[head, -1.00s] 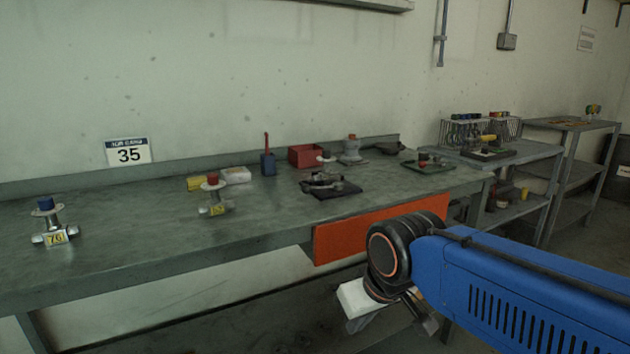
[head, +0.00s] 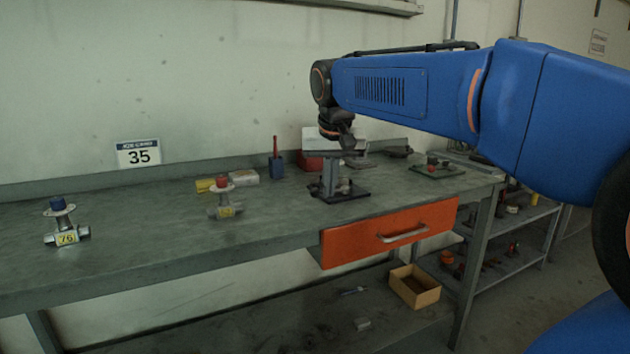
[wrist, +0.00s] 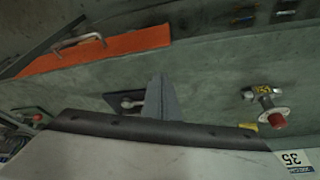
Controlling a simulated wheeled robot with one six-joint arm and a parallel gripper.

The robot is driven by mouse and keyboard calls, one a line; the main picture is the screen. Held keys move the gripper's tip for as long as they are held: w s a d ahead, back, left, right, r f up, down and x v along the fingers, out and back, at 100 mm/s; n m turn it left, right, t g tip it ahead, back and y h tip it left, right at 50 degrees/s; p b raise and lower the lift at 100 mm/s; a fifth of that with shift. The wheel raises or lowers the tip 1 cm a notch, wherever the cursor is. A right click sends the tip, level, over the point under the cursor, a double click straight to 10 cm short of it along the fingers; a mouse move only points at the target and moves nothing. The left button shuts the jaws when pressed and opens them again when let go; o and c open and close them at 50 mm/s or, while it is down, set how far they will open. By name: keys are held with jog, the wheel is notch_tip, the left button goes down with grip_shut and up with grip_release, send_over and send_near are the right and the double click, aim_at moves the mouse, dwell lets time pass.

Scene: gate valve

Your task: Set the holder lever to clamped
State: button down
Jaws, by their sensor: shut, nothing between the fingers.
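The holder is a dark metal device on a black base plate (head: 350,194) on the workbench, above the orange drawer. My gripper (head: 329,192) points down at the holder, its shut grey fingers in front of or over it in the head view. In the wrist view, the fingers (wrist: 158,82) are closed together with nothing between them. The holder (wrist: 130,102) shows there just left of the fingers, with a grey metal part on its black plate. My fingers and gripper body hide part of it. I cannot tell the lever's position or whether the fingers touch it.
A red-topped valve (head: 222,198) and a blue-topped valve (head: 62,222) stand to the left on the bench. A blue container with a red handle (head: 276,162), yellow and white blocks and a red bin are behind. A green tray (head: 437,170) lies right.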

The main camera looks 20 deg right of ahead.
jog(key=w+d+r+m, duration=0.1)
jog(key=w+r, duration=0.2)
jog(key=w, duration=0.4)
jog(key=w+d+r+m+h, duration=0.1)
jog(key=w+d+r, duration=0.1)
jog(key=w, duration=0.6)
jog(key=shift+r+m+g, duration=0.3)
jog(key=shift+r, duration=0.45)
jog(key=x, duration=1)
jog(key=shift+a+f, duration=0.1)
jog(key=shift+s+a+f, duration=0.1)
jog(key=shift+s+a, duration=0.2)
jog(key=shift+s, duration=0.25)
jog(key=shift+s+a, duration=0.35)
jog(key=shift+s, duration=0.2)
jog(key=shift+s+a+f, duration=0.2)
jog(key=shift+s+a, duration=0.15)
jog(key=shift+s, duration=0.15)
